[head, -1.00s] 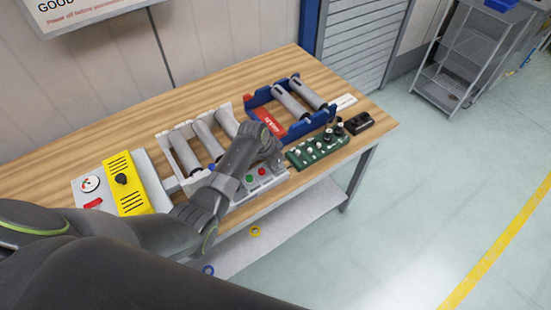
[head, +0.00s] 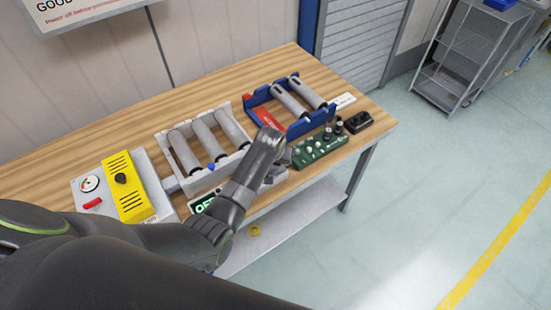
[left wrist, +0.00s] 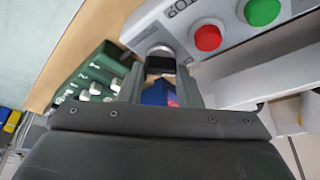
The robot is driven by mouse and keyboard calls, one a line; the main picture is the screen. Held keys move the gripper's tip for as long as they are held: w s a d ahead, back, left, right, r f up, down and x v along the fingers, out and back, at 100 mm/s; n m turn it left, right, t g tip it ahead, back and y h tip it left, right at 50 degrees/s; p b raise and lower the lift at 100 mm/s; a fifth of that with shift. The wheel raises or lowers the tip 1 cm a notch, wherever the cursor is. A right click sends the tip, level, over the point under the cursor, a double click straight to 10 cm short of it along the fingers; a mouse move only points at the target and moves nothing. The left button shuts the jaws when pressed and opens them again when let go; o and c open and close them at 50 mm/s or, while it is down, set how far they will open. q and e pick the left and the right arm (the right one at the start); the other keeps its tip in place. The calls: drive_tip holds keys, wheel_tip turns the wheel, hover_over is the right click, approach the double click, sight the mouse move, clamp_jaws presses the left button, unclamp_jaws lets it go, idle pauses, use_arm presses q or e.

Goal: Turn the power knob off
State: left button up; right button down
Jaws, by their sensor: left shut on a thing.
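A grey control box (head: 268,184) stands at the bench's front edge, mostly hidden behind my left arm in the head view. In the left wrist view it shows a red button (left wrist: 207,37), a green button (left wrist: 262,11) and a dark-topped knob on a metal collar (left wrist: 160,51). My left gripper (left wrist: 163,75) is shut on this knob, with its fingers on either side. In the head view the left gripper (head: 281,160) is at the box's right end. A lit green display (head: 205,205) left of my arm appears to begin "OF"; the rest is hidden. My right gripper is out of view.
A green box with several knobs (head: 318,150) stands close right of the gripper. A white roller rack (head: 163,150) and a blue roller rack (head: 297,130) stand behind. A yellow panel with a black knob (head: 128,205) is at left.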

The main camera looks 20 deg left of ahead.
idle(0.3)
use_arm(q)
drive_tip(key=o, duration=1)
drive_tip(key=shift+r, duration=0.1)
drive_tip(key=shift+s+d+r, duration=0.1)
drive_tip(key=shift+s+r, duration=0.1)
drive_tip(key=shift+r, duration=0.3)
drive_tip(key=b+v, duration=0.2)
drive_tip(key=v, duration=1.4)
drive_tip(key=shift+r+b, duration=0.1)
drive_tip(key=shift+b, duration=0.3)
